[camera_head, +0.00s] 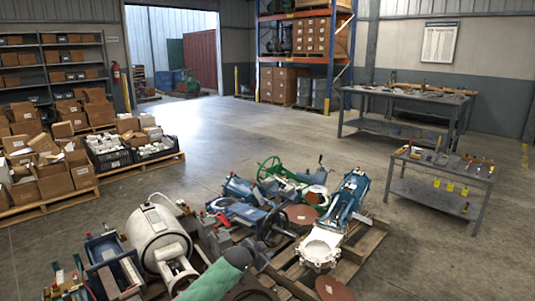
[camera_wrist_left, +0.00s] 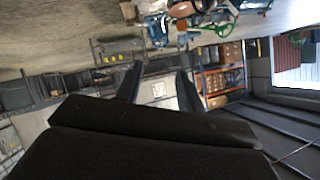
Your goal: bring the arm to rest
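My left arm (camera_head: 215,276) comes in at the bottom of the head view as a green sleeve with a dark end. My left gripper (camera_head: 262,256) is that dark end, over the near part of the pallet of machine parts. In the left wrist view the two dark fingers of the gripper (camera_wrist_left: 160,72) stand apart with nothing between them. Behind them lies the room, seen upside down. Whether the gripper touches any part below it is hard to tell. My right gripper is in neither view.
Valves and motors crowd the wooden pallet (camera_head: 352,262) around the gripper. A white cylindrical housing (camera_head: 158,237) stands to the left. Boxes on pallets (camera_head: 58,205) are further left. A low grey bench (camera_head: 440,190) stands at right. The middle floor (camera_head: 250,135) is clear.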

